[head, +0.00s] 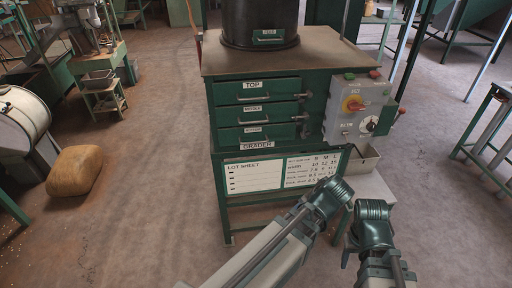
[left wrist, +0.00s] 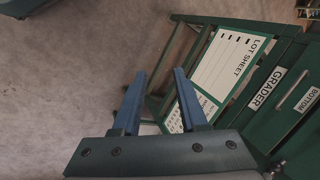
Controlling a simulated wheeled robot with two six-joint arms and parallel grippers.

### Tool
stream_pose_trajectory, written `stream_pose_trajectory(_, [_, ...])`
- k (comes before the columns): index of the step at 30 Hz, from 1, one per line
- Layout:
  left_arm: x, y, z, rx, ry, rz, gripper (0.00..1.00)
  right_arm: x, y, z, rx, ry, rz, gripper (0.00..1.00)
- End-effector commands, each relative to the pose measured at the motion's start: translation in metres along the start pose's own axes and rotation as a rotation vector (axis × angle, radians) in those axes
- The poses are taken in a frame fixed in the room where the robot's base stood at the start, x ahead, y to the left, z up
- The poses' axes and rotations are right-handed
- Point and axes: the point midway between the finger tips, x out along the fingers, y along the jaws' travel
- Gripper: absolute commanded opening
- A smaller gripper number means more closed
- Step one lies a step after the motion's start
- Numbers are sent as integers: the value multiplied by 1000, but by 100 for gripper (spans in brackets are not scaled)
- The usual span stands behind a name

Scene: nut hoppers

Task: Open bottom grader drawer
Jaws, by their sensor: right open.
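The grader cabinet (head: 310,55) is green with three drawers labelled top, middle and bottom. The bottom drawer (head: 228,138) is closed, flush with the drawers above, with a metal handle on its front. Its labelled front shows at the right edge of the left wrist view (left wrist: 292,122). My left gripper (left wrist: 160,75) is open and empty, its two blue fingers apart in front of the lot sheet area, to one side of the drawer. Its fingers cannot be made out in the head view. My right gripper (head: 351,256) is open, low in front of the cabinet and clear of the drawer.
A lot sheet board (head: 255,176) hangs below the drawers. A grey control box (head: 352,112) and a small metal bin (head: 362,160) are on the cabinet's right. A black drum (head: 260,22) stands on top. A tan sack (head: 75,172) lies left. Floor before the cabinet's left is clear.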

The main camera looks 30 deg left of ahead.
Motion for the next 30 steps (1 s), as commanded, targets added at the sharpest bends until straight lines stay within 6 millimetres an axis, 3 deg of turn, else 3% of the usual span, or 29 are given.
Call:
stream_pose_trajectory(1, [31,-20,-16,0,23,-106,42,30,-3,-2,0,0,0,52])
stream_pose_trajectory(3, [47,-59,-32,17,55,-268,42,49,-5,-3,0,0,0,52])
stream_pose_trajectory(9, [60,-148,-67,107,98,-672,42,92,-9,-6,-1,0,0,52])
stream_pose_trajectory(12, [56,-176,-78,157,101,-815,42,106,-10,-6,-1,0,0,52])
stream_pose_trajectory(18, [47,-201,-89,215,97,-957,42,116,-11,-7,-1,0,0,52])
stream_pose_trajectory(23, [44,-205,-90,223,95,-975,42,115,-11,-7,-1,0,0,52])
stream_pose_trajectory(30, [59,-224,-95,220,92,-972,42,120,-12,-7,-1,0,0,52])
